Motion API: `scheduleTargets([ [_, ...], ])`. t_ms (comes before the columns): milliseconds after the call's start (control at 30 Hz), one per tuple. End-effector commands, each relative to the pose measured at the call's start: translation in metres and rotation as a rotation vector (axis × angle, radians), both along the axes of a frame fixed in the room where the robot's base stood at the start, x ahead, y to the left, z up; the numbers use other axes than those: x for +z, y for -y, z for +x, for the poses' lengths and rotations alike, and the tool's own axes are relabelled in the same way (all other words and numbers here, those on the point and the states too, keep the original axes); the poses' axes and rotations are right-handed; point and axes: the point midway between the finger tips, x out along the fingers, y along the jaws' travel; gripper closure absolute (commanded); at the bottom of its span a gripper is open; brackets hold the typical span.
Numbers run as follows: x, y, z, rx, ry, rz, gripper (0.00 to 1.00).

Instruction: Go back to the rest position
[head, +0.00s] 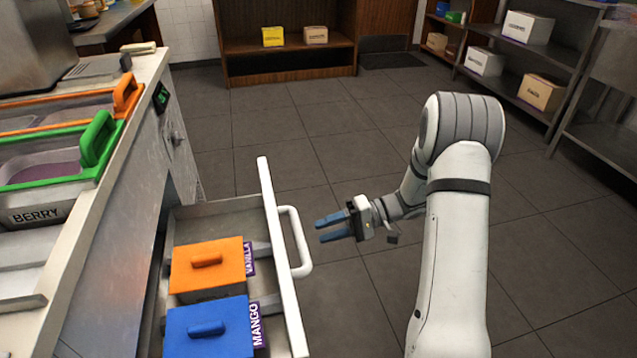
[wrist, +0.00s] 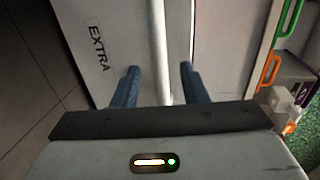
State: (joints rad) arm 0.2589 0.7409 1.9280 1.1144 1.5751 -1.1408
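My gripper (head: 320,230) has two blue fingers and is open and empty. In the head view it is just right of the white handle (head: 297,240) of the open drawer (head: 270,205), with a small gap. In the wrist view my gripper (wrist: 160,68) points at the drawer front (wrist: 95,35) marked EXTRA. The handle (wrist: 160,40) appears as a white bar between the fingers' lines. The drawer holds an orange-lidded vanilla container (head: 207,268) and a blue-lidded mango container (head: 208,333).
The counter (head: 110,140) stands left, with a green-rimmed berry container (head: 40,208) and an orange-rimmed one on top. A wooden shelf (head: 285,60) stands at the back and metal shelves (head: 545,50) at the right. The tiled floor (head: 350,130) between them is clear.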

Motion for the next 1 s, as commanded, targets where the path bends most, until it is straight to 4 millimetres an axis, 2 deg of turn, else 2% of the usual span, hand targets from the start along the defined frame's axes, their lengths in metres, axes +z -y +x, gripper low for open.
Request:
scheduleTargets([
  [133, 0.009, -0.001, -0.002, 0.007, -0.002, -0.015, 0.61],
  [233, 0.039, -0.004, -0.013, 0.036, -0.014, -0.071, 0.61],
  [400, 0.122, -0.009, -0.051, 0.107, -0.048, -0.285, 0.61],
  [567, 0.195, -0.004, -0.093, 0.135, -0.058, -0.533, 0.61],
  [800, 0.296, 0.016, -0.146, 0.08, -0.003, -0.886, 0.61],
  [1000, 0.376, 0.041, -0.18, -0.048, 0.107, -1.137, 0.61],
])
